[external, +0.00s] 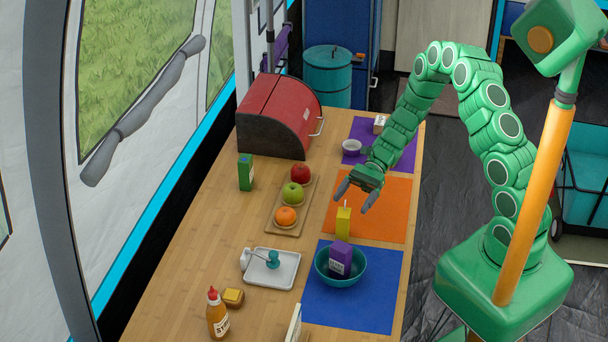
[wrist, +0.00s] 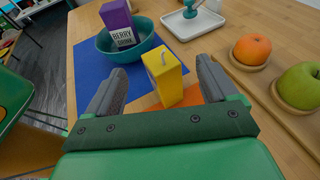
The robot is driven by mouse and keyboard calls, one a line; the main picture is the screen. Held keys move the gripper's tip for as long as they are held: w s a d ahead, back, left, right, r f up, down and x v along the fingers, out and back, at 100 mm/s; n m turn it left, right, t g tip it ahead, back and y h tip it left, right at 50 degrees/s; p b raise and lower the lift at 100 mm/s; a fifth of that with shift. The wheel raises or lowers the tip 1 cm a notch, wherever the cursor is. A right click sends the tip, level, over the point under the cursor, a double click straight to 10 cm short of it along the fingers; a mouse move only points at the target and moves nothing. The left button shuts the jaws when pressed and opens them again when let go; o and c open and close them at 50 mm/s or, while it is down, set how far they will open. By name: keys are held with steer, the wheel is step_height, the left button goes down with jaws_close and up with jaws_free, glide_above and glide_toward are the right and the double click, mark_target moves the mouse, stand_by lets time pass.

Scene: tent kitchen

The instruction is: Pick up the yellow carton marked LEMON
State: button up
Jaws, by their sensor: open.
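The yellow carton (external: 343,223) stands upright on the orange mat (external: 384,212), close to the edge of the blue mat. A thin straw rises from its top. In the wrist view the carton (wrist: 166,80) shows ahead of and between my fingertips, and no label can be read on it. My gripper (external: 356,193) is open and empty. It is above the orange mat, behind and a little above the carton in the external view. In the wrist view its fingers (wrist: 164,85) spread to either side of the carton, with no contact visible.
A purple berry drink carton (wrist: 118,24) sits in a teal bowl (external: 358,279) on the blue mat (external: 320,312), near the yellow carton. A wooden board (external: 274,221) with an orange, a green apple and a red apple lies to the left. A white tray (external: 262,278) is nearby.

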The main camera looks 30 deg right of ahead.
mark_target(341, 216)
steer(key=shift+x, duration=3.65)
steer(key=shift+f, duration=0.2)
steer(key=c, duration=1.6)
steer(key=shift+r, duration=0.1)
steer(key=shift+d+r, duration=0.1)
steer(key=shift+r, duration=0.75)
steer(key=s+d+r, duration=0.7)
steer(key=s+r, duration=0.4)
steer(key=shift+s, duration=0.4)
